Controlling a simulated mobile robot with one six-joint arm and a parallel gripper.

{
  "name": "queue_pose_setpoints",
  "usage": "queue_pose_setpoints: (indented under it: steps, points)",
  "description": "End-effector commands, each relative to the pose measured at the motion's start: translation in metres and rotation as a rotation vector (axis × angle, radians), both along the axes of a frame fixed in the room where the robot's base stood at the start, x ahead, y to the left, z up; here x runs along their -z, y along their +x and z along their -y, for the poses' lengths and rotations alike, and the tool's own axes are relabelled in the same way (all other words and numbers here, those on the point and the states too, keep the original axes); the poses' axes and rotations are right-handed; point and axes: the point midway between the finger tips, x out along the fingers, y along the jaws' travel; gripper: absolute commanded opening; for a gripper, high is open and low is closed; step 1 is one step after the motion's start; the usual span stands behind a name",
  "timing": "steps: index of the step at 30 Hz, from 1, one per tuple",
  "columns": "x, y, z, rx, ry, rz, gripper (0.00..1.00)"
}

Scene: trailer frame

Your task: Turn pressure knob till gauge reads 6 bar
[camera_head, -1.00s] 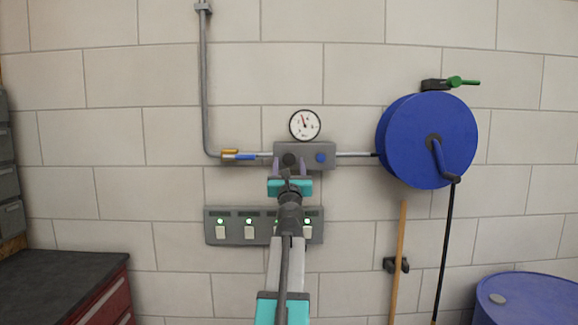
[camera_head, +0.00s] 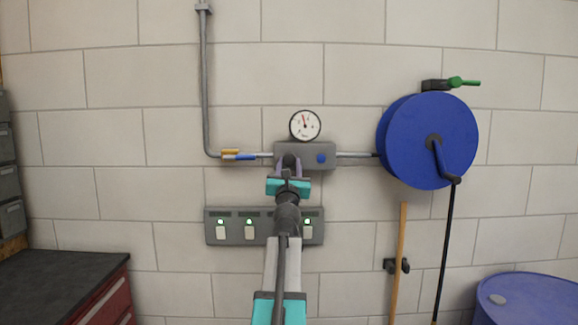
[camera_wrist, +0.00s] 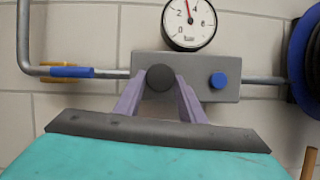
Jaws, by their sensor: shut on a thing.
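The round black pressure knob (camera_wrist: 160,77) sits on the left of the grey regulator block (camera_wrist: 225,61); it also shows in the head view (camera_head: 289,160). My gripper (camera_wrist: 163,86) is shut on the knob, its two purple fingers at the knob's lower left and right. In the head view my gripper (camera_head: 286,168) reaches up to the block from below. The white pressure gauge (camera_wrist: 188,20) is above the block and also shows in the head view (camera_head: 305,126). Its red needle points nearly straight up, slightly left, between 2 and 4.
A blue button (camera_wrist: 218,80) is on the block's right. A pipe with a yellow and blue valve lever (camera_head: 239,156) runs left. A blue hose reel (camera_head: 427,140) hangs right. A grey switch panel (camera_head: 232,227) is behind my arm. A wooden pole (camera_head: 400,250) stands right.

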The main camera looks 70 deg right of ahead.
Motion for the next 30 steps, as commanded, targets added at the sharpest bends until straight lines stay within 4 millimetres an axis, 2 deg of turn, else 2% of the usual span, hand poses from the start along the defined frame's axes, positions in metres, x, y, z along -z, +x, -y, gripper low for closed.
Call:
queue_pose_setpoints:
  steps: [8, 30]
  points:
    - [0.0003, 0.0034, -0.0018, -0.001, 0.063, 0.159, 0.14]
    - [-0.0054, 0.0106, -0.0041, 0.000, 0.317, 0.815, 0.14]
